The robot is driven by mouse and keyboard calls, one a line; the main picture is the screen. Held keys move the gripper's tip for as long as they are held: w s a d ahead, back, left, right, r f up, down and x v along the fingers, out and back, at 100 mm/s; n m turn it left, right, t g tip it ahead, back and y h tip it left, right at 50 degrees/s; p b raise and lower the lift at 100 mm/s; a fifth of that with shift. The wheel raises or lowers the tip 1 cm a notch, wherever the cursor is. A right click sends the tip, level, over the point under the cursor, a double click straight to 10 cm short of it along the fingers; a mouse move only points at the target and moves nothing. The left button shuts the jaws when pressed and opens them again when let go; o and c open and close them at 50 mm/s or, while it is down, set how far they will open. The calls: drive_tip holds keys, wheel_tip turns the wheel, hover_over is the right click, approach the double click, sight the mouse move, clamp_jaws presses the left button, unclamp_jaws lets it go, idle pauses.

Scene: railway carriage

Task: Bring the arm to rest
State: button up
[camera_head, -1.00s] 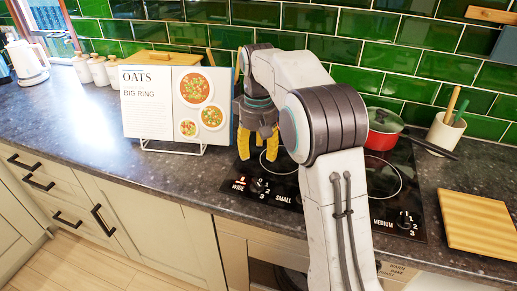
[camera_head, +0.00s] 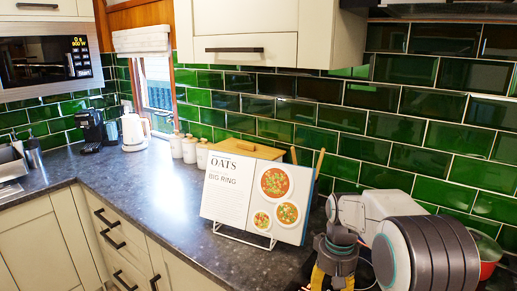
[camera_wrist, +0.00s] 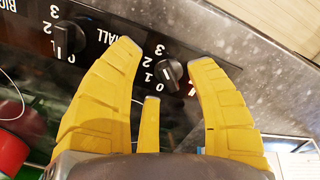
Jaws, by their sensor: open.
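My gripper (camera_wrist: 165,65) has yellow fingers, which stand apart with nothing between them in the wrist view. They are over the black hob's control panel (camera_wrist: 130,55), with a dark knob (camera_wrist: 168,73) showing between the fingertips. In the head view my grey and white arm is at the lower right. The gripper points down there, and its yellow fingers (camera_head: 331,278) are cut off by the bottom edge. I cannot tell how high the fingertips are above the hob.
An open cookbook (camera_head: 250,195) on a wire stand is just left of my gripper. A red pan (camera_head: 487,262) is partly hidden behind my arm; part of it also shows in the wrist view (camera_wrist: 12,152). The counter's front left is clear.

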drive_tip(key=s+r+t, duration=0.2)
drive_tip(key=s+r, duration=0.1)
drive_tip(key=s, duration=0.9)
drive_tip(key=s+r+t, duration=0.1)
drive_tip(key=s+r, duration=0.2)
drive_tip(key=s, duration=0.9)
drive_tip(key=shift+s+a+r+t, duration=0.25)
drive_tip(key=shift+r+t, duration=0.1)
drive_tip(key=shift+t, duration=0.05)
